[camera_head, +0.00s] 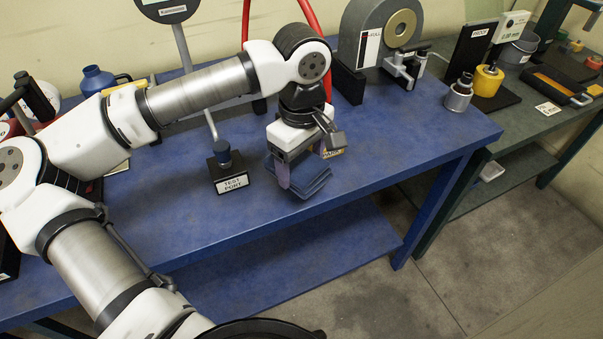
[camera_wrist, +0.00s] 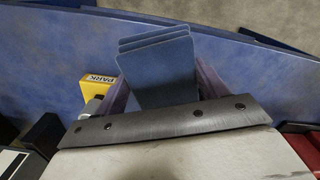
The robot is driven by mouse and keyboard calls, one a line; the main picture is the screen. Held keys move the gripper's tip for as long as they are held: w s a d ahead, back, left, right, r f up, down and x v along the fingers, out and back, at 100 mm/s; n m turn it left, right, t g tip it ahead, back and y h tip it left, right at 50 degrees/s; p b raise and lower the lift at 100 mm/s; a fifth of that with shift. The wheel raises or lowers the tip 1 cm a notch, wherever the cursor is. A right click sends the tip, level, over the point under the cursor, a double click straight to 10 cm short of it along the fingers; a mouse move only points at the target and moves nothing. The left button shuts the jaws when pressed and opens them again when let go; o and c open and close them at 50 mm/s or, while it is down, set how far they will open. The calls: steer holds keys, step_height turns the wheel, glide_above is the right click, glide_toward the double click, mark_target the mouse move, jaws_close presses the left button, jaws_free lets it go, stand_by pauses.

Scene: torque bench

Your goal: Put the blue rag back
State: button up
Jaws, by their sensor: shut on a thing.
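The blue rag (camera_head: 308,182) is a stack of flat, dark blue folded layers. My gripper (camera_head: 300,165) is shut on it near the front edge of the blue bench. In the wrist view the rag (camera_wrist: 158,72) sits between the two purple-grey fingers of my gripper (camera_wrist: 160,92), its layers fanned at the far end. It looks held over the bench top; I cannot tell whether its lower edge touches the surface. No labelled place for the rag can be made out.
A yellow block marked PARK (camera_wrist: 98,86) stands beside my gripper. A black TEST PORT block (camera_head: 228,172) with a post is to the left. A grey machine (camera_head: 380,35) is behind. The blue bench (camera_head: 400,145) is clear to the right; a second bench holds a yellow cup (camera_head: 487,82).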

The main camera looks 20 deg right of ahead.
mark_target(302, 164)
steer(key=shift+f+p, duration=0.35)
steer(key=shift+f, duration=2)
steer(key=shift+f, duration=0.15)
steer(key=o, duration=0.9)
steer(key=shift+o, duration=0.2)
step_height(302, 164, up, 12)
steer(key=b, duration=0.2)
steer(key=shift+r+b, duration=0.2)
steer(key=shift+b, duration=0.1)
